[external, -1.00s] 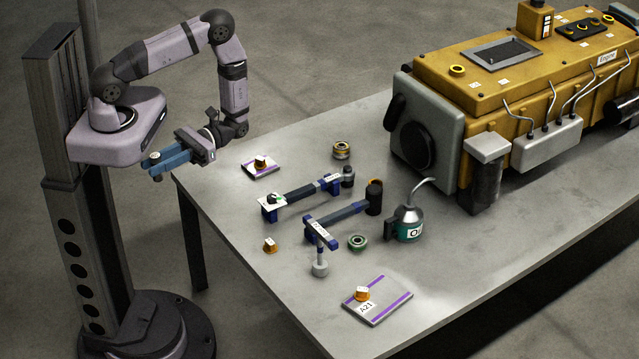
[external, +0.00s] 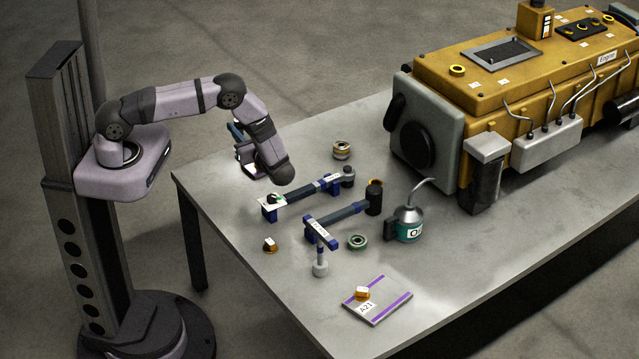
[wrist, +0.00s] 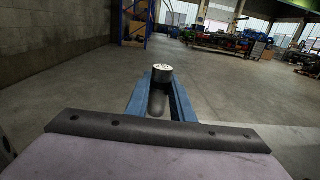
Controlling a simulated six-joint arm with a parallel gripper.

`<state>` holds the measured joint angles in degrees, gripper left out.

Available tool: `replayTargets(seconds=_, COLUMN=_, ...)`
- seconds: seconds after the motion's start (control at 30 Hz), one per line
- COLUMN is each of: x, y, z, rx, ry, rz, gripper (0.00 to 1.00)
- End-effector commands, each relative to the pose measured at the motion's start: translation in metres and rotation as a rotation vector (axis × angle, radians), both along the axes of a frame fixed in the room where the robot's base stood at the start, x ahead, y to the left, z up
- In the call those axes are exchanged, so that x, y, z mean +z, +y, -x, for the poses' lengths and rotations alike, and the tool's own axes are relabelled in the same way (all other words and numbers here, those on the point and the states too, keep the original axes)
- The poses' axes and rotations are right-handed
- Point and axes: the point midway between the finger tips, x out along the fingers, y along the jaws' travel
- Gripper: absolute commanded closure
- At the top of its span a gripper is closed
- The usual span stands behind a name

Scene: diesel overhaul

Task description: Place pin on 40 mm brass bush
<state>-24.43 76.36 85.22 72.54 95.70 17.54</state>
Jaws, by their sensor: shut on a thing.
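The pin (wrist: 161,76), a dark cylinder with a pale marked end face, sits between the blue fingers of my gripper (wrist: 163,90) in the wrist view. My gripper is shut on it. In the external view the gripper (external: 237,132) is mostly hidden behind my wrist, above the table's back left part. Small orange-brown bushes with pale tops stand on the bare table (external: 270,245) and on the A21 plate (external: 362,293). Their size markings are too small to read. The bush on the back plate is hidden behind my arm now.
The back plate (external: 250,170) shows only partly. A yellow engine (external: 500,85) fills the back right. The front of the table is mostly clear.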

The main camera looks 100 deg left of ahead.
Motion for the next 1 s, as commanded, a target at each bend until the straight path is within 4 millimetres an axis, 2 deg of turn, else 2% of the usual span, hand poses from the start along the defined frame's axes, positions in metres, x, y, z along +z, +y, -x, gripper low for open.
replayTargets(seconds=0.03, x=-0.010, y=0.014, z=-0.019, rx=-0.080, ry=-0.004, rz=-0.002, gripper=1.00)
replayTargets(seconds=0.2, x=-0.014, y=0.052, z=-0.093, rx=-0.373, ry=-0.004, rz=-0.003, gripper=1.00)
replayTargets(seconds=0.3, x=-0.012, y=0.065, z=-0.140, rx=-0.546, ry=-0.005, rz=-0.004, gripper=1.00)
replayTargets(seconds=0.43, x=-0.007, y=0.071, z=-0.204, rx=-0.770, ry=-0.004, rz=-0.005, gripper=1.00)
replayTargets(seconds=0.57, x=-0.001, y=0.064, z=-0.266, rx=-0.991, ry=-0.004, rz=-0.005, gripper=1.00)
replayTargets(seconds=0.7, x=0.006, y=0.045, z=-0.323, rx=-1.202, ry=-0.002, rz=-0.004, gripper=1.00)
replayTargets(seconds=0.8, x=0.009, y=0.029, z=-0.354, rx=-1.323, ry=-0.002, rz=-0.004, gripper=1.00)
replayTargets(seconds=1.0, x=0.014, y=0.003, z=-0.391, rx=-1.480, ry=-0.002, rz=-0.004, gripper=1.00)
